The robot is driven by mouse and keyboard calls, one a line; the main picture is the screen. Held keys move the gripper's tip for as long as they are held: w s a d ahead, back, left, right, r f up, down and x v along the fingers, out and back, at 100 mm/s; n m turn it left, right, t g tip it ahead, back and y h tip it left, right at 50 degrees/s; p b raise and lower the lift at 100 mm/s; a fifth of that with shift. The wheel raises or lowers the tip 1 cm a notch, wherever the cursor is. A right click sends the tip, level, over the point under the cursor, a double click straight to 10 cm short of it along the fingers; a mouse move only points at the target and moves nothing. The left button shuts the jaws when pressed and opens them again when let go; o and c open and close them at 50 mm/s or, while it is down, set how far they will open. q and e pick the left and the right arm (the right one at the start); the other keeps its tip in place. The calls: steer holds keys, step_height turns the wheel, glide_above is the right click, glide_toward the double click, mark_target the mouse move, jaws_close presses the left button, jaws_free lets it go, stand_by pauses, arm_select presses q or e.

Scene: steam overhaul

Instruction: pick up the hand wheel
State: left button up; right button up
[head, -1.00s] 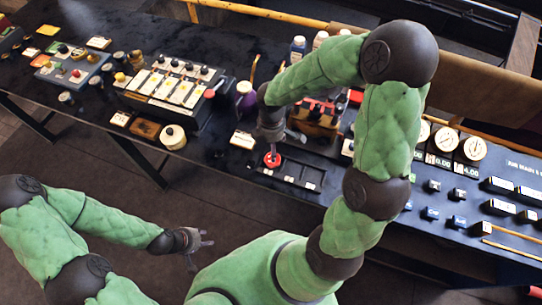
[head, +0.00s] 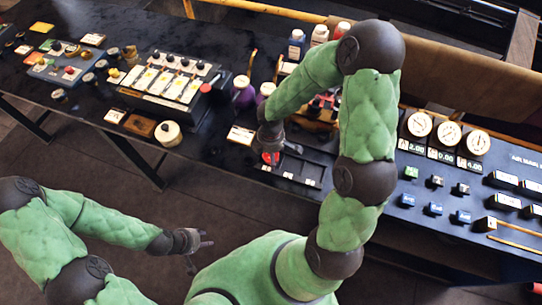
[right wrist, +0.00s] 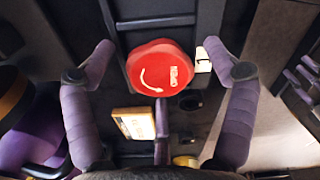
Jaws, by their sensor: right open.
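The hand wheel (right wrist: 160,67) is a round red disc with a white curved arrow and lettering on its top, seen between my right gripper's fingers in the right wrist view. In the head view the red hand wheel (head: 270,157) is partly covered by my right gripper (head: 272,150), which points down over it. In the right wrist view my right gripper (right wrist: 158,62) is open, with one finger on each side and gaps to the wheel. My left gripper (head: 200,246) hangs off the front of the table, empty, with its fingers apart.
The wheel sits by a dark tray (head: 297,170) near the table's front edge. A white-labelled card (head: 240,135) lies to its left. Purple-bodied items (head: 244,93) stand behind it. A panel with gauges (head: 448,134) and blue switches stands to the right.

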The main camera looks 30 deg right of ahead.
steer(key=c, duration=1.5)
